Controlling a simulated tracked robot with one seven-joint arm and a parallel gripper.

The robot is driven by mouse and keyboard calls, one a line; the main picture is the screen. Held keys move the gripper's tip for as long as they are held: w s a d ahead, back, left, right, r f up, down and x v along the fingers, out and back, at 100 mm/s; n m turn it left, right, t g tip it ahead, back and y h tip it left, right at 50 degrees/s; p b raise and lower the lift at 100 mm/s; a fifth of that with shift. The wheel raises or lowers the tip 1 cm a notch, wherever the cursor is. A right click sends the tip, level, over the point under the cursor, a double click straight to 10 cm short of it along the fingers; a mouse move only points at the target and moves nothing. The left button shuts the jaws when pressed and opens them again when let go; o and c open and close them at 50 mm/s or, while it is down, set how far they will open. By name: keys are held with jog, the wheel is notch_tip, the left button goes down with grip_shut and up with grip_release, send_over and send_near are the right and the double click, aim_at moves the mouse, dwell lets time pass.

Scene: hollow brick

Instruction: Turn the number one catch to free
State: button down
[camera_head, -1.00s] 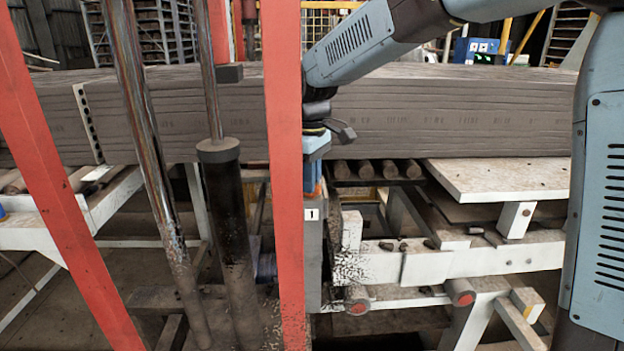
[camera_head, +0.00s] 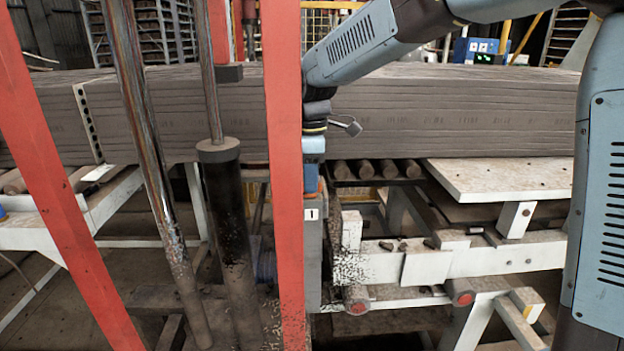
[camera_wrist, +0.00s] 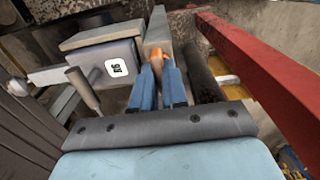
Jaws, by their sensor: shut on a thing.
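The number one catch is an orange handle (camera_wrist: 156,54) on a grey post in the wrist view. My gripper (camera_wrist: 157,70) has its two blue fingers closed on either side of the orange handle. A grey box (camera_wrist: 105,58) with a white tag (camera_wrist: 116,67) stands to the left of the fingers; the tag's mark is blurred there. In the head view a white tag marked 1 (camera_head: 311,213) sits just below my gripper (camera_head: 313,183). The red post hides part of the gripper and the catch there, so the handle's exact angle is hard to tell.
A red post (camera_head: 283,180) stands close on the left of my gripper. A long stack of grey slabs (camera_head: 450,115) runs behind. A white frame (camera_head: 480,262) stands to the right.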

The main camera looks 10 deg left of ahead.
jog(key=shift+w+d, duration=0.1)
jog(key=shift+w, duration=0.1)
jog(key=c, duration=1.4)
grip_release()
jog(key=shift+o, duration=1.2)
jog(key=shift+s, duration=0.1)
notch_tip(320, 180, up, 14)
jog(key=shift+f, duration=0.15)
